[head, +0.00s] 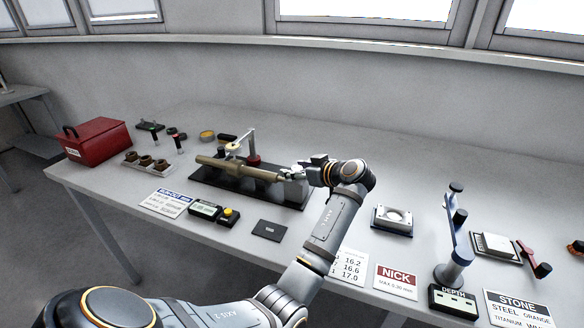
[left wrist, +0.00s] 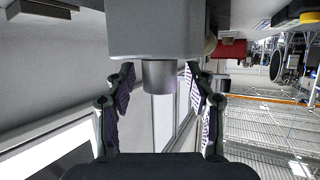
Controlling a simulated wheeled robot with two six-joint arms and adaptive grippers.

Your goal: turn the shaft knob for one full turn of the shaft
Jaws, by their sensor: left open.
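The tan shaft (head: 238,168) lies across supports on a black base (head: 215,176) on the bench. The shaft knob is at its right end, mostly hidden by my gripper in the head view. In the left wrist view the knob is a short grey cylinder (left wrist: 158,76) sticking out from a larger grey block (left wrist: 155,30). My left gripper (head: 292,174) is at that end of the shaft. Its fingers (left wrist: 159,95) are open, one on each side of the knob, with a visible gap. My right gripper is not in view.
A dial gauge on a stand (head: 250,148) rises behind the shaft. A readout box with a yellow button (head: 229,213) and a dark plate (head: 269,230) lie in front. A red toolbox (head: 95,141) stands far left; a blue gauge stand (head: 452,240) stands right.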

